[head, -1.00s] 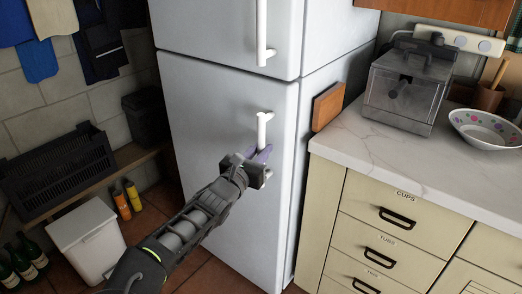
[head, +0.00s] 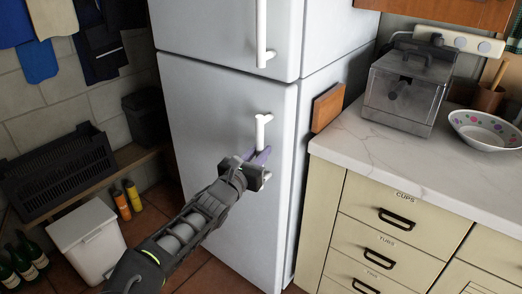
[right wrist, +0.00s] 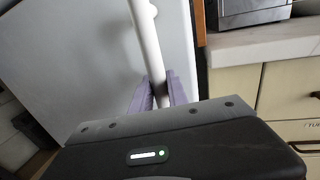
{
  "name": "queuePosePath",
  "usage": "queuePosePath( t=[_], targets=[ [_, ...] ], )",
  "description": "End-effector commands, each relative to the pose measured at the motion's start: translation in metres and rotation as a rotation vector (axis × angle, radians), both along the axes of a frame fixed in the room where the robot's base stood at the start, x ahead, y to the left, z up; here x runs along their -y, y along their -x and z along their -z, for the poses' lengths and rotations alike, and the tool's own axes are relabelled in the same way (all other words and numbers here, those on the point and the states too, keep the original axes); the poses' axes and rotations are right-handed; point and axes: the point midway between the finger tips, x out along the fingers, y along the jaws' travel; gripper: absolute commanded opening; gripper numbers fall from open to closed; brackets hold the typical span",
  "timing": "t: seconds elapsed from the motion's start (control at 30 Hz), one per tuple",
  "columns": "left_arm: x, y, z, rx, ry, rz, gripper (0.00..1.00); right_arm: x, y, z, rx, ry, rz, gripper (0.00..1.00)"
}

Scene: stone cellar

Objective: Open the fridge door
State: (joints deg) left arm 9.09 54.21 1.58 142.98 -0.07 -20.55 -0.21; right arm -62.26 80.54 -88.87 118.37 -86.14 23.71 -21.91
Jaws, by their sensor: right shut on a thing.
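The white fridge's lower door (head: 212,115) looks closed, or so nearly closed that I see no clear gap. Its white upright handle (head: 261,132) is near the door's right edge. My right gripper (head: 258,157) is shut on the lower part of this handle. In the right wrist view the handle (right wrist: 150,50) runs down between the two purple fingers of the gripper (right wrist: 159,92). The upper door (head: 220,30) is closed, with its own white handle (head: 262,35). My left gripper is not in view.
A cream drawer cabinet (head: 345,200) with a marble counter (head: 360,146) stands right of the fridge. A wooden board (head: 327,107) is at the fridge's side. A white bin (head: 88,240), bottles (head: 28,255) and a black crate (head: 60,172) are at the left.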

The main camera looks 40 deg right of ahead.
Motion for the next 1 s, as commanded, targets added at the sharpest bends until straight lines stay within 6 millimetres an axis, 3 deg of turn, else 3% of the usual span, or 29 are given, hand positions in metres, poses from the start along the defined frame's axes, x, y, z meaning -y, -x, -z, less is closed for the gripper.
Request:
queuePosePath(
  t=[0.37,0.7,1.0],
  targets=[
    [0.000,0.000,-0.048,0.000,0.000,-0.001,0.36,-0.053,0.003,-0.006,-0.005,-0.004,-0.008,0.00],
    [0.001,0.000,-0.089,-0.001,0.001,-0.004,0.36,-0.134,0.000,-0.003,-0.003,-0.006,-0.008,0.00],
    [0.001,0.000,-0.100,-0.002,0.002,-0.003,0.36,-0.203,-0.013,0.000,-0.002,-0.006,-0.007,0.00]
  ],
)
